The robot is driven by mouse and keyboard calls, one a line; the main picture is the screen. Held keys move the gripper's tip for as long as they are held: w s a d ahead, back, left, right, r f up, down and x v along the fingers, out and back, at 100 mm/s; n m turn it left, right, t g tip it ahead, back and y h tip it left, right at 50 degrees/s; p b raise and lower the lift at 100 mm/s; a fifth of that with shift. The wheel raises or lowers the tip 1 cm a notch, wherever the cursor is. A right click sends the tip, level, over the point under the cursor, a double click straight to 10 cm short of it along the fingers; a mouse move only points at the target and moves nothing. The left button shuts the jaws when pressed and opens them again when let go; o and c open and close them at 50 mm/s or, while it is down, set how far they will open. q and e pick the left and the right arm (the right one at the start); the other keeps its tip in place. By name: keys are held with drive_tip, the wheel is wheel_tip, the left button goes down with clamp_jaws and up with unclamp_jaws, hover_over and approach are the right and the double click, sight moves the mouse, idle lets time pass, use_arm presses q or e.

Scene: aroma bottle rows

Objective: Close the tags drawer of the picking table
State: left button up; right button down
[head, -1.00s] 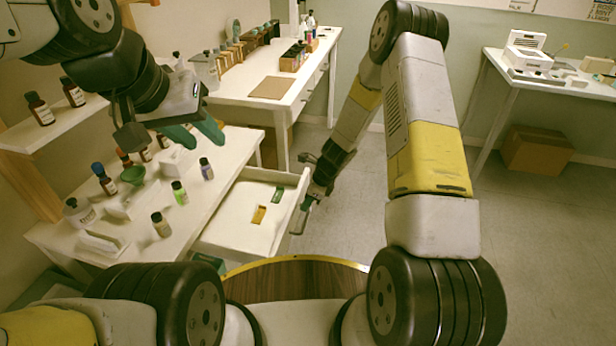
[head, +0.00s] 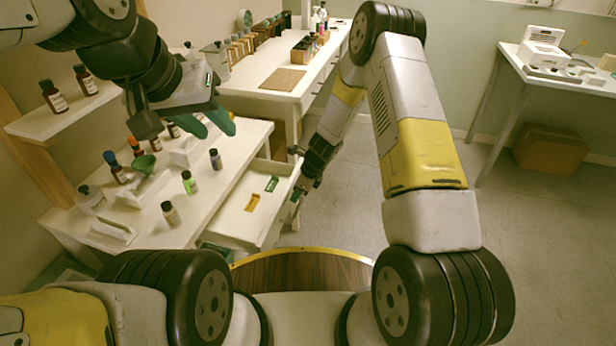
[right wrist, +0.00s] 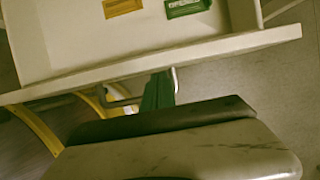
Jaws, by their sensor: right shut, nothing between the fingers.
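The tags drawer (head: 240,225) of the white picking table (head: 225,165) stands partly open, pulled out to the right in the head view. A yellow tag (head: 252,202) and a green tag (head: 271,184) lie inside. My right gripper (head: 296,194) is shut and empty at the outer side of the drawer front. In the right wrist view its green fingertip (right wrist: 158,92) is at the metal handle (right wrist: 174,80), below the drawer front's top edge (right wrist: 160,66). Whether it touches is unclear. My left gripper (head: 213,125) hangs over the table, its green fingers apart and empty.
A shelf (head: 70,112) with two bottles is at the left. Floor right of the drawer is clear.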

hover_over(247, 194)
drive_tip(key=d, duration=0.2)
drive_tip(key=shift+s+a, duration=0.1)
drive_tip(key=shift+s, duration=0.3)
drive_tip(key=shift+r, duration=0.1)
